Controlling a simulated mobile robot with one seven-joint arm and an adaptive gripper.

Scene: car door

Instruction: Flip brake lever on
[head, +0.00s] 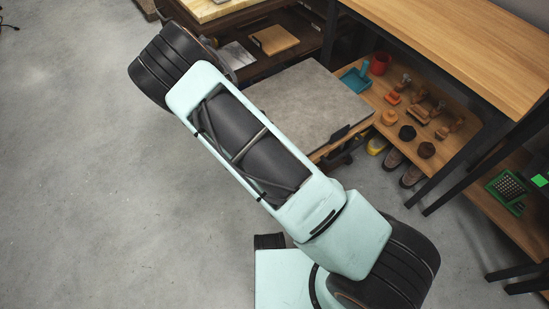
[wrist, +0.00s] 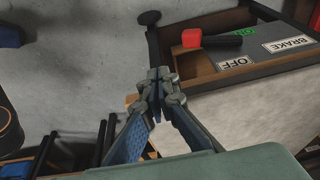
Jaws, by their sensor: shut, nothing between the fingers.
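In the wrist view, the brake lever has a red knob (wrist: 192,38) and a dark shaft (wrist: 222,42). The knob points left, and the lever lies between a green label (wrist: 245,31) partly hidden behind it and a white OFF label (wrist: 237,63). A BRAKE label (wrist: 288,45) is to the right. My gripper (wrist: 162,76) is shut and empty, in the middle of the wrist view, lower left of the red knob and apart from it in the picture. In the head view my arm hides the gripper, and I cannot make out the lever.
A low grey-topped unit (head: 310,100) stands beside my arm in the head view. To its right is a wooden bench (head: 460,45) with dark legs and a lower shelf (head: 440,125) holding tools, a red mug (head: 379,64) and a blue dustpan (head: 356,80).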

